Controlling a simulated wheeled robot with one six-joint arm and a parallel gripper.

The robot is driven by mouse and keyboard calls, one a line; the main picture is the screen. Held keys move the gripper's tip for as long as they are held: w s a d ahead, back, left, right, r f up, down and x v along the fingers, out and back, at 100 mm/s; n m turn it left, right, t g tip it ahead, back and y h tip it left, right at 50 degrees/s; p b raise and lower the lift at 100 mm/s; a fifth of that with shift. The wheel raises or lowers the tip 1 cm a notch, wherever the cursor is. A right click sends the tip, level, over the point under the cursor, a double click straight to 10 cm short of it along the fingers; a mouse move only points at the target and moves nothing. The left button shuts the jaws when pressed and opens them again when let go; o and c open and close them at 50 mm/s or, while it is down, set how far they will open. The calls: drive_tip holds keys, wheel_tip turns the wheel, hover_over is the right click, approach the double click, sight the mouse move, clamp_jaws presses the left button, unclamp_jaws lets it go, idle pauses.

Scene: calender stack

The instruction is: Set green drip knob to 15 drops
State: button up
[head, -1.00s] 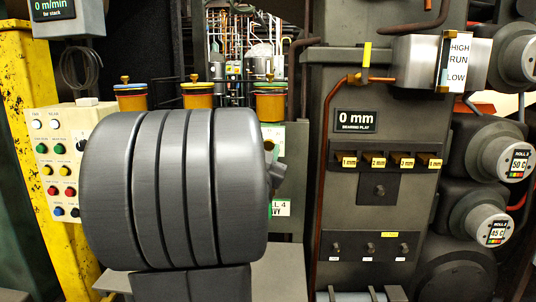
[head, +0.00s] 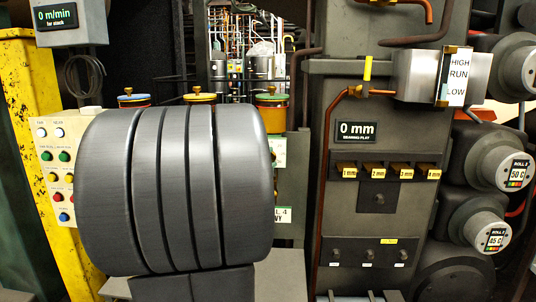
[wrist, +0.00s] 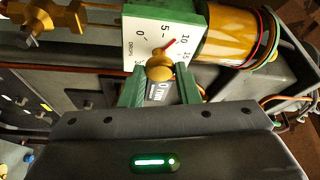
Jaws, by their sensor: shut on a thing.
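The green-framed drip dial (wrist: 163,38) has a white face with numbers from 0 upward. Its red pointer (wrist: 171,43) lies between 5 and 10. The round brass knob (wrist: 159,67) sits at the dial's lower edge, between the fingers of my gripper (wrist: 160,85), which is shut on it. In the head view, part of the dial's pale plate (head: 279,151) shows below the right amber oil cup (head: 271,104) with a green rim. The knob and my gripper are hidden there behind a large dark grey ribbed body.
Two more oil cups, a blue-rimmed one (head: 134,100) and a middle one (head: 199,98), stand to the left. A button panel (head: 58,165) is further left. A grey column with a "0 mm" display (head: 356,131) stands right. Another brass fitting (wrist: 45,20) shows at the wrist view's upper left.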

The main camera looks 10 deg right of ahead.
drive_tip(key=m+g+y+p, duration=0.1)
drive_tip(key=m+p, duration=0.2)
drive_tip(key=m+y+p, duration=0.1)
drive_tip(key=m+p, duration=0.2)
drive_tip(key=m+g+y+p, duration=0.1)
drive_tip(key=m+p, duration=0.2)
drive_tip(key=shift+d+r+m+g+y, duration=0.1)
drive_tip(key=shift+r+m+g+y, duration=0.2)
drive_tip(key=shift+r+m, duration=0.1)
drive_tip(key=shift+f+p, duration=0.1)
drive_tip(key=shift+p, duration=0.3)
drive_tip(key=o, duration=1)
drive_tip(key=shift+c, duration=0.2)
drive_tip(key=shift+s, duration=0.1)
